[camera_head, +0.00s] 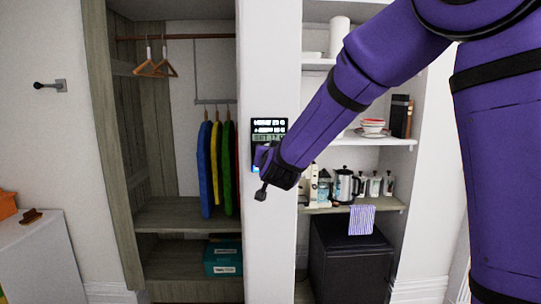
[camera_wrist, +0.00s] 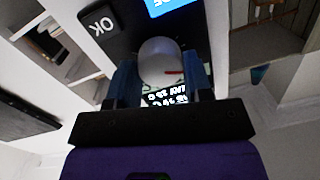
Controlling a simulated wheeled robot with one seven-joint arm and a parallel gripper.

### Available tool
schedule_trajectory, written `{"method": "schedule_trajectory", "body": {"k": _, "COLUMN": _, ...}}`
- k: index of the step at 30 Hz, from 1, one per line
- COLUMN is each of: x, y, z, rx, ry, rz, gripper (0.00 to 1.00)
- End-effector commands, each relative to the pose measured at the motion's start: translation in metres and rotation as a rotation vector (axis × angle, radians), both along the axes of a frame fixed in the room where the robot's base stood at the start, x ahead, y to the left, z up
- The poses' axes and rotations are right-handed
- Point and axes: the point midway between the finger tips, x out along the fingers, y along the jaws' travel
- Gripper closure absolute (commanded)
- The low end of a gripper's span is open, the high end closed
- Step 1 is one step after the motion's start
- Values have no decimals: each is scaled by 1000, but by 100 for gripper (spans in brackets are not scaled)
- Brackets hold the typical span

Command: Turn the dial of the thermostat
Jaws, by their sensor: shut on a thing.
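The thermostat (camera_head: 269,124) is a black panel with a lit display, mounted on the white wall post between the wardrobe and the shelves. My gripper (camera_head: 261,158) is at its lower part and hides the dial in the head view. In the wrist view the thermostat (camera_wrist: 122,38) shows an OK key, part of a blue screen and upside-down white lettering. Its round, pale grey dial (camera_wrist: 159,58) has a small red mark at the right. My gripper (camera_wrist: 160,72) is shut on the dial, one finger on each side.
An open wardrobe (camera_head: 170,212) with hangers and coloured garments stands left of the post. Shelves to the right hold a kettle (camera_head: 344,187), bowls (camera_head: 373,126) and other items. A striped cloth (camera_head: 362,219) hangs above a black cabinet (camera_head: 348,262).

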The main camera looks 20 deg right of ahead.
Motion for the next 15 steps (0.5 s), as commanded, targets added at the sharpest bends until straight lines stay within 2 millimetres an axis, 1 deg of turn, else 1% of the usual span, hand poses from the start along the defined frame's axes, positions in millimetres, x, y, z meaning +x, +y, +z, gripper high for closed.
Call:
{"method": "schedule_trajectory", "body": {"k": 6, "x": 0, "y": 0, "z": 0, "rx": -56, "ry": 15, "rz": 1, "gripper": 78}}
{"method": "schedule_trajectory", "body": {"k": 15, "x": 0, "y": 0, "z": 0, "rx": -71, "ry": 19, "rz": 0, "gripper": 78}}
